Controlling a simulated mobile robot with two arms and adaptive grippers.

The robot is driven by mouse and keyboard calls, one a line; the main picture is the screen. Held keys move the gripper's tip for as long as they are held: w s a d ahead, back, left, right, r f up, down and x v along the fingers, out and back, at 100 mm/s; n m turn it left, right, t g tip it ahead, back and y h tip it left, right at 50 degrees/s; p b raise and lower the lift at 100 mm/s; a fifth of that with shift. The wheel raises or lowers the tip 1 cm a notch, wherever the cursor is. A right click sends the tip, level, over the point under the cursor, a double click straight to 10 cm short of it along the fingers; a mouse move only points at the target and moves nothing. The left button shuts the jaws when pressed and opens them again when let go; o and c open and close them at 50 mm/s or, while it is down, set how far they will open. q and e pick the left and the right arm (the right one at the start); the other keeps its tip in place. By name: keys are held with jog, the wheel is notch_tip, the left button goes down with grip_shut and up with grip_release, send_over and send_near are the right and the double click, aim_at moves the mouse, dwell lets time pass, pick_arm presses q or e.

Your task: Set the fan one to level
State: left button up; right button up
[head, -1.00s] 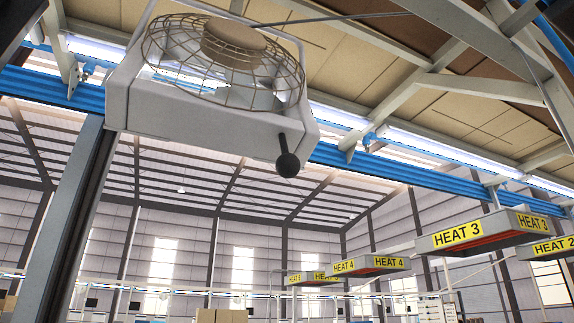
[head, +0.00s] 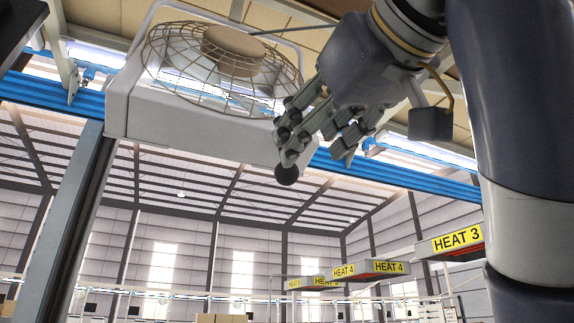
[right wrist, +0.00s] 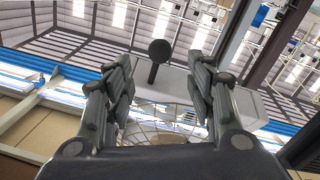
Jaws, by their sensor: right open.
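The fan (head: 222,50) has a round wire cage on a white housing (head: 185,125), mounted overhead. Its dark lever knob (head: 287,174) hangs below the housing's right end. In the head view my right gripper (head: 318,140) is at the lever, and its fingers hide most of the stem. In the right wrist view the lever knob (right wrist: 160,50) and short stem show between and beyond the two open fingers of my right gripper (right wrist: 160,92), with nothing held. The housing (right wrist: 180,85) lies behind. I cannot tell whether a finger touches the lever. My left gripper is not in view.
A blue beam (head: 400,178) runs behind the fan, and a grey post (head: 75,215) stands at left. Heater boxes marked HEAT 3 (head: 457,241) and HEAT 4 (head: 370,270) hang at lower right. The space below the lever looks clear.

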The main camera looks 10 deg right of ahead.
aim_at(287, 173)
jog(key=shift+w+a+p, duration=0.25)
jog(key=shift+w+p, duration=1.1)
jog(key=shift+w, duration=0.25)
jog(key=shift+w+a+p, duration=0.2)
jog(key=shift+w+p, duration=1.15)
jog(key=shift+w, duration=0.3)
jog(key=shift+w+a+p, duration=0.25)
jog(key=shift+w+p, duration=1.1)
jog(key=shift+w, duration=0.25)
jog(key=c, duration=1.2)
jog(key=shift+f, duration=0.1)
